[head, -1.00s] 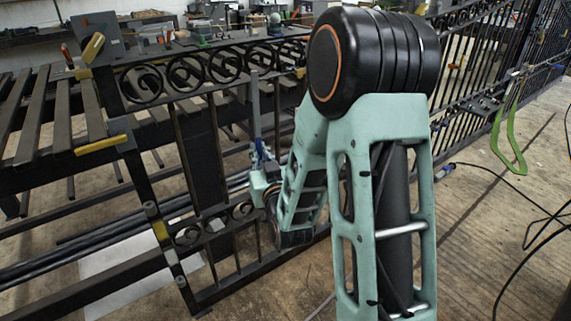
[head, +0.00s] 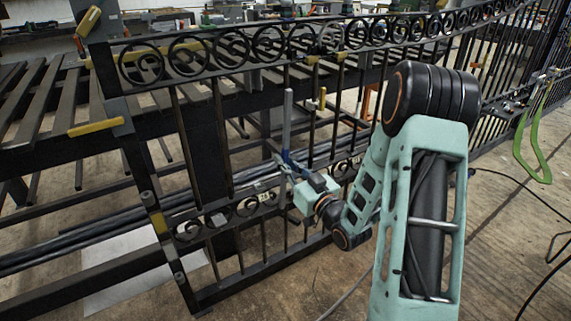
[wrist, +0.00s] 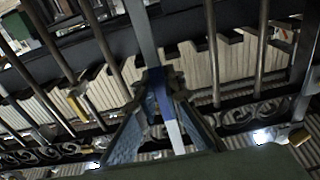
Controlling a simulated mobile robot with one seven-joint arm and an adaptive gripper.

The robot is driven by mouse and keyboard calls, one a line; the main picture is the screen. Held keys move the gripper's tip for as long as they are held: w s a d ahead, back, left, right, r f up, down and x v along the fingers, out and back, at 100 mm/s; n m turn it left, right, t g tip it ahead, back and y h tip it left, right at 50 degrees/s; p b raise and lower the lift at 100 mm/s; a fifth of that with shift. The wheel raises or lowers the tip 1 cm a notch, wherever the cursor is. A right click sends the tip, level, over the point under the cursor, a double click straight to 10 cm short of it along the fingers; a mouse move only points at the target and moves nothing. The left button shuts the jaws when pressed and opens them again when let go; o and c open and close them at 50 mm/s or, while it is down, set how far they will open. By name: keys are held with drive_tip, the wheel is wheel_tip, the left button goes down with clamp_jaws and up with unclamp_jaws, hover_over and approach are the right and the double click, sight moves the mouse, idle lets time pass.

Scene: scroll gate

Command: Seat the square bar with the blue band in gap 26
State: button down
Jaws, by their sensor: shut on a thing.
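My gripper (head: 287,160) is shut on the square bar (head: 288,112), a grey bar held nearly upright in front of the gate. In the wrist view the bar (wrist: 141,30) runs up between my gripper's blue fingers (wrist: 160,88). The blue band (wrist: 159,92) shows at the grip, with a pale lower end below it. The black iron gate (head: 205,305) has upright bars between an upper and a lower scroll row. Small pale tags sit on the lower row (head: 264,197); I cannot read a sure 26. I cannot tell whether the bar touches the gate.
A slatted dark rack (head: 40,110) stands behind the gate at left. Yellow-handled clamps (head: 95,127) sit on the gate's left post. A green clamp (head: 535,150) hangs at right. Cables lie on the floor at right; the floor before the gate is otherwise clear.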

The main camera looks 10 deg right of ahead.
drive_tip(key=f+b+x, duration=0.1)
drive_tip(key=x, duration=1.4)
drive_tip(key=shift+w+f, duration=0.25)
drive_tip(key=shift+f, duration=0.2)
idle(0.6)
drive_tip(key=shift+a, duration=0.15)
drive_tip(key=shift+f+b, duration=1.05)
drive_tip(key=shift+b, duration=0.25)
idle(0.7)
drive_tip(key=shift+w+a+f+g+p, duration=0.1)
drive_tip(key=shift+w+a+g+p, duration=0.05)
drive_tip(key=shift+w, duration=0.3)
drive_tip(key=shift+w+a+f+g+p, duration=0.1)
drive_tip(key=shift+w+a+g+p, duration=0.05)
drive_tip(key=shift+w, duration=0.3)
idle(0.8)
drive_tip(key=c, duration=2)
unclamp_jaws()
drive_tip(key=shift+o, duration=0.2)
drive_tip(key=v, duration=1.2)
